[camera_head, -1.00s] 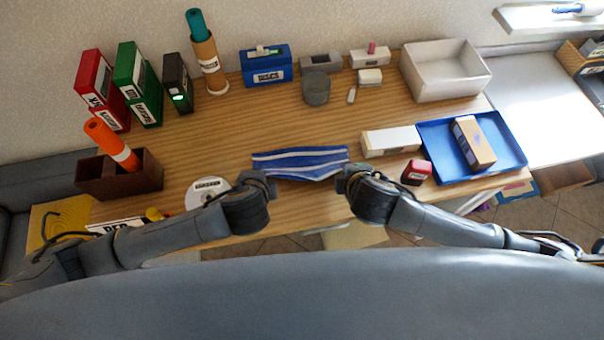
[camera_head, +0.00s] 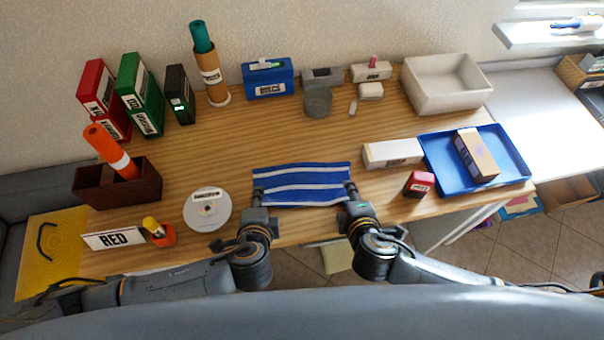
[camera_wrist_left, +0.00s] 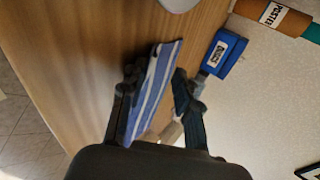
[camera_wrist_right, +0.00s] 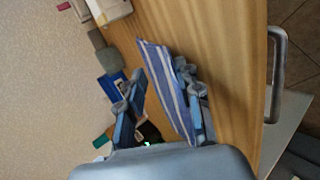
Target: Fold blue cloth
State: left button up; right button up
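The blue cloth (camera_head: 302,175) with white stripes lies spread out near the front edge of the wooden table in the head view. My left gripper (camera_head: 257,194) is at its near left corner and my right gripper (camera_head: 350,190) at its near right corner. In the left wrist view, the cloth (camera_wrist_left: 152,95) shows between the spread fingers of my left gripper (camera_wrist_left: 157,80). In the right wrist view, the cloth (camera_wrist_right: 165,85) likewise shows between the spread fingers of my right gripper (camera_wrist_right: 160,85). I see no fingers closed on the cloth.
A white disc (camera_head: 208,210) lies left of the cloth, with a RED sign (camera_head: 113,238) farther left. A white box (camera_head: 392,154), a small red box (camera_head: 419,184) and a blue tray (camera_head: 505,170) stand to the right.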

pick_arm(q)
jog(key=shift+r, duration=0.1)
pick_arm(e)
jog(key=shift+r, duration=0.1)
pick_arm(q)
jog(key=shift+s+r, duration=0.15)
jog(key=shift+r, duration=0.1)
pick_arm(e)
jog(key=shift+s+r, duration=0.15)
jog(key=shift+r, duration=0.15)
pick_arm(q)
jog(key=s+r, duration=0.5)
jog(key=r, duration=0.3)
jog(key=shift+s+r, duration=0.2)
jog(key=shift+s, duration=0.2)
pick_arm(e)
jog(key=s+r, duration=0.5)
jog(key=r, duration=0.3)
jog(key=shift+s+r, duration=0.15)
jog(key=shift+s, duration=0.25)
